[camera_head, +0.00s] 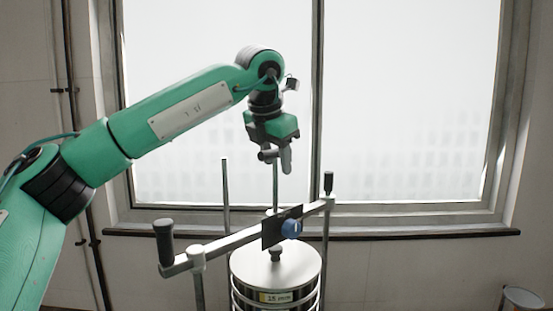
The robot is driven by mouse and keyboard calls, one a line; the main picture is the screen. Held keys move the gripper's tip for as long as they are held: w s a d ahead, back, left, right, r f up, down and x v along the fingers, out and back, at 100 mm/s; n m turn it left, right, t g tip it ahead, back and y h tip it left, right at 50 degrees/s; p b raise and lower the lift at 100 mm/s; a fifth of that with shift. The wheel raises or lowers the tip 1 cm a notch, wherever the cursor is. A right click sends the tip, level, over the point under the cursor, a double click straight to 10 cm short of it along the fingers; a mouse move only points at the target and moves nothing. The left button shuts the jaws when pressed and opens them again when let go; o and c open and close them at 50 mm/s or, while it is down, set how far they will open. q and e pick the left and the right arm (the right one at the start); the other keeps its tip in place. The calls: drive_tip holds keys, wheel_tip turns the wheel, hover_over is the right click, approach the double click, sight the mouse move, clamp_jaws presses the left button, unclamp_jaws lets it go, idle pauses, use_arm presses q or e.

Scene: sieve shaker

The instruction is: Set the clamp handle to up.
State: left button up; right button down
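The sieve shaker's grey clamp bar (230,244) runs across above the sieve stack (276,270), slanting from near left to far right. A black grip (164,241) stands upright at its left end and a smaller dark grip (328,184) stands upright at its right end. Which part is the clamp handle is not clear. My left gripper (276,158) points down above the bar, by the top of the middle rod. Its finger gap is too small to judge. My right gripper is out of view.
Upright rods stand at the left (226,185) and right (326,240) of the stack. A window with a sill (400,231) is behind. A bin (522,297) stands at the lower right. The space right of the shaker looks clear.

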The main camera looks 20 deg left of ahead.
use_arm(q)
drive_tip(key=shift+r, duration=0.1)
drive_tip(key=b+v, duration=0.3)
drive_tip(key=v, duration=1)
drive_tip(key=shift+s+r+b, duration=0.25)
drive_tip(key=shift+b, duration=0.1)
